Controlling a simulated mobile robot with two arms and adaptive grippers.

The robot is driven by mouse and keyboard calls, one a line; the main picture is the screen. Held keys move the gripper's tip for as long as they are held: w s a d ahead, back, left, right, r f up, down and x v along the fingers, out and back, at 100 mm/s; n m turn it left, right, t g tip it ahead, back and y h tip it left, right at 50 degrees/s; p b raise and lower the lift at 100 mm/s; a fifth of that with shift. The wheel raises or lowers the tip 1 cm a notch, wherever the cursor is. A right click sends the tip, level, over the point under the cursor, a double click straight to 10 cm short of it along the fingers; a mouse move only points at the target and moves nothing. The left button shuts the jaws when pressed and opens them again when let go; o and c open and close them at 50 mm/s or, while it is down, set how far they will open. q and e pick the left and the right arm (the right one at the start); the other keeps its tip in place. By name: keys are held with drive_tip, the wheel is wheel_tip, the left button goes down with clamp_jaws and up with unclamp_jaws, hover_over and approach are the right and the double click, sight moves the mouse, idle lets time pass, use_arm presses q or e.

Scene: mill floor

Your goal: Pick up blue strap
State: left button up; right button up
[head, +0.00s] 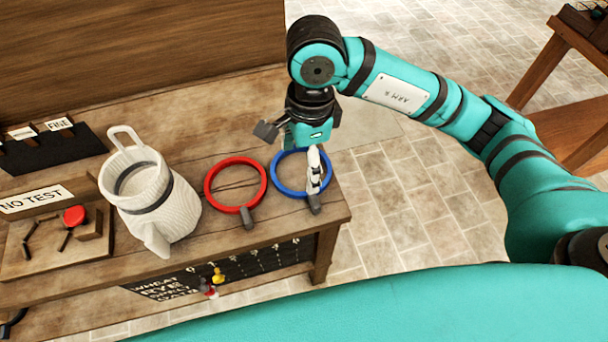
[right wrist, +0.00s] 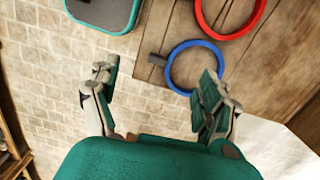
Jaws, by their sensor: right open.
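The blue strap (head: 279,187) is a closed ring with a dark buckle, lying flat near the right end of the wooden bench top. It also shows in the right wrist view (right wrist: 170,73), where its buckle points left. My right gripper (head: 290,152) is above the strap with its fingers spread wide and nothing between them. One finger overlaps the strap's right side in the head view. In the right wrist view, my right gripper (right wrist: 158,82) has the strap beyond its right finger, which covers part of the ring. I cannot tell whether they touch. My left gripper is out of view.
A red ring strap (head: 207,190) lies just left of the blue one. A white ribbed jug (head: 165,205) stands further left. A red button (head: 74,215) and a NO TEST sign (head: 31,200) are at far left. The bench (head: 335,208) ends close by on the right.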

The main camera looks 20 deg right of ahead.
drive_tip(key=d+f+h, duration=0.1)
drive_tip(key=d, duration=0.1)
drive_tip(key=p, duration=0.3)
approach(314, 198)
drive_tip(key=f, duration=0.2)
drive_tip(key=a+f, duration=0.1)
drive_tip(key=f, duration=0.2)
drive_tip(key=shift+s, duration=0.2)
drive_tip(key=f, duration=0.2)
drive_tip(key=d+f+p, duration=0.1)
drive_tip(key=f, duration=0.1)
drive_tip(key=shift+f, duration=0.65)
drive_tip(key=c, duration=1.3)
drive_tip(key=shift+o, duration=0.2)
drive_tip(key=shift+r, duration=0.1)
